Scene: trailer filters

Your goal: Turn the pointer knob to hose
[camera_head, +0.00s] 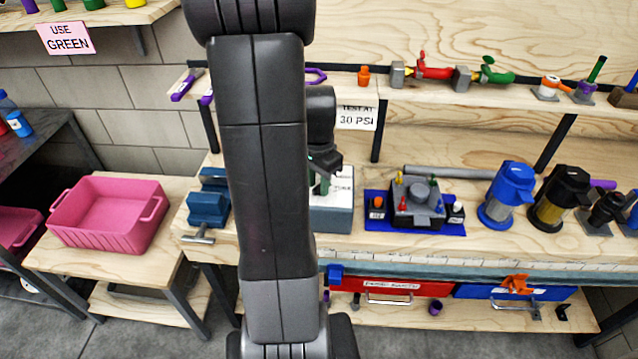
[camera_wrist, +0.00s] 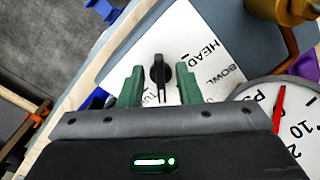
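The black pointer knob (camera_wrist: 160,72) stands on a white label plate (camera_wrist: 205,50) in the wrist view. Other lettering below the knob is partly covered, and I cannot read "hose". My gripper (camera_wrist: 160,86) is open, with one green finger on each side of the knob and visible gaps to it. In the head view my gripper (camera_head: 322,178) is over the grey box (camera_head: 335,218), mostly hidden by my arm. The knob is not visible there.
A round gauge (camera_wrist: 285,122) with a red needle sits close right of the fingers in the wrist view. On the bench are a blue vise (camera_head: 208,208) to the left and a blue tray (camera_head: 375,222) with fittings to the right. A pink bin (camera_head: 108,240) stands further left.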

